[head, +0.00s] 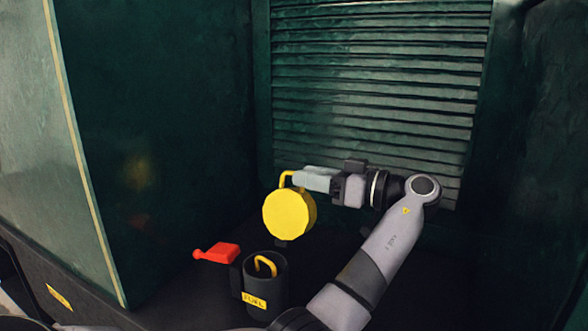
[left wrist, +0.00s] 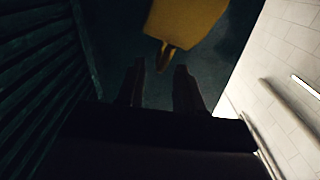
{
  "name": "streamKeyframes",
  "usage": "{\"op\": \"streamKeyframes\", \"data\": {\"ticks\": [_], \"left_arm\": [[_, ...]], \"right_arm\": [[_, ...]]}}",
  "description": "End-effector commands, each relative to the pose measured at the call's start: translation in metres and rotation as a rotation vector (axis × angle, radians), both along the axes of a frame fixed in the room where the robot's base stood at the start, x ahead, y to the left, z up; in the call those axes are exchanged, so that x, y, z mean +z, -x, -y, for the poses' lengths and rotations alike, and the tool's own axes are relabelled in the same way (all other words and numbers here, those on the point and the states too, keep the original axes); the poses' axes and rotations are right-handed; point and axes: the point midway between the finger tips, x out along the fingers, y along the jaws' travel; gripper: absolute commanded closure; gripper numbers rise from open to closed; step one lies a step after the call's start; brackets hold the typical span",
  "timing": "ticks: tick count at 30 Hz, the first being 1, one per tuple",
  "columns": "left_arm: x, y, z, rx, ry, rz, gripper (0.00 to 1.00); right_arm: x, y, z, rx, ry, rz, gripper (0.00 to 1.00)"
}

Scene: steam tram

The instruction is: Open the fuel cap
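A dark fuel pot (head: 278,296) with a yellow "FUEL" label stands on the dark floor in the head view. A curved yellow handle (head: 264,264) shows at its mouth. A round yellow cap (head: 289,214) stands on edge above and behind the pot, its flat face towards me, with a curved yellow handle at its top. My left gripper (head: 297,179) is at that top handle, pointing left. In the left wrist view, its two dark fingers (left wrist: 160,80) are apart, and the yellow cap (left wrist: 188,20) lies just beyond the tips. My right gripper is not in view.
A red lever (head: 217,252) sticks out left of the pot. A dark green wall (head: 160,150) stands at the left and a louvred panel (head: 380,90) behind my arm. The floor left of the red lever is clear.

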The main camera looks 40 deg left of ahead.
Motion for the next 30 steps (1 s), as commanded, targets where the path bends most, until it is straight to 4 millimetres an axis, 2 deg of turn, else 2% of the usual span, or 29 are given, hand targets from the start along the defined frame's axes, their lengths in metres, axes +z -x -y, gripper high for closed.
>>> {"op": "streamKeyframes", "data": {"ticks": [3,9,18,19,22,30], "left_arm": [[0.002,0.007,-0.019,0.003,-0.001,-0.001,0.64],[0.001,0.012,-0.038,0.001,0.0,-0.002,0.64],[0.0,0.013,-0.041,0.0,0.001,-0.002,0.64],[0.0,0.013,-0.041,0.0,0.001,-0.002,0.67],[0.0,0.013,-0.041,0.0,0.001,-0.003,1.0],[0.0,0.013,-0.042,-0.002,-0.002,0.0,1.0]], "right_arm": [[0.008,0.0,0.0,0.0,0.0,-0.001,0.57],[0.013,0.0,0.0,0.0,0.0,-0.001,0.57],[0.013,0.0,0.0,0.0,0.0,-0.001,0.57],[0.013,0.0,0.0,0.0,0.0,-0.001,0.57],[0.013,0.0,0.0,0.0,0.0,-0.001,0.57],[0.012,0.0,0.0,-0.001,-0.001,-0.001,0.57]]}}
